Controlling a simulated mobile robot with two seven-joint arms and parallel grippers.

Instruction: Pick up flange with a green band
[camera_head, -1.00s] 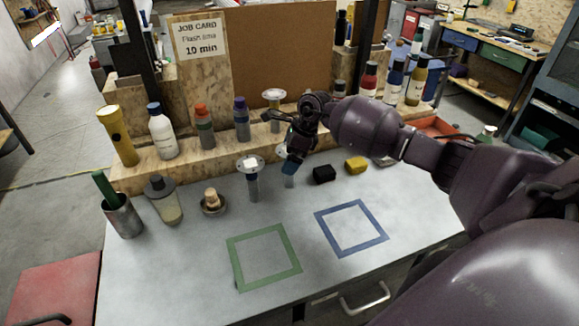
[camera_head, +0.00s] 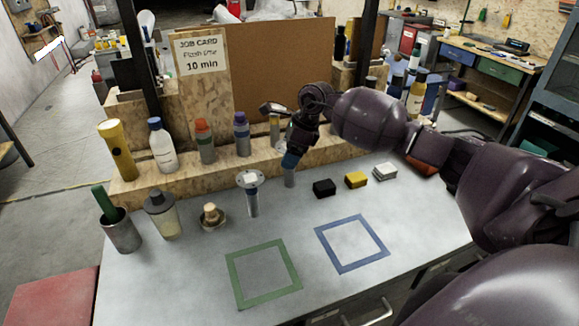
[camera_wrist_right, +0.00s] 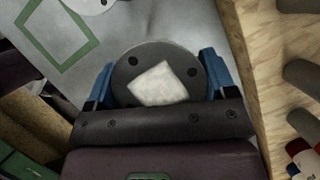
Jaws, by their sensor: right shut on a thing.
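My right gripper (camera_head: 290,158) is shut on a flange (camera_head: 289,178) over the back of the bench, near the shelf's front edge. In the right wrist view my right gripper's blue fingers (camera_wrist_right: 160,85) sit on both sides of the flange's dark grey disc (camera_wrist_right: 128,72), which has bolt holes and a pale square patch on top. The disc hides its own stem there, and I cannot tell its band's colour. A second flange (camera_head: 251,198) stands upright to the left, its band colour unclear; its disc edge shows in the right wrist view (camera_wrist_right: 92,4). My left gripper is not in view.
A wooden shelf (camera_head: 190,176) with bottles and a yellow torch (camera_head: 118,150) runs behind. Black (camera_head: 324,188) and yellow (camera_head: 356,180) blocks lie right of the held flange. Green (camera_head: 263,297) and blue (camera_head: 378,258) taped squares in front are empty.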

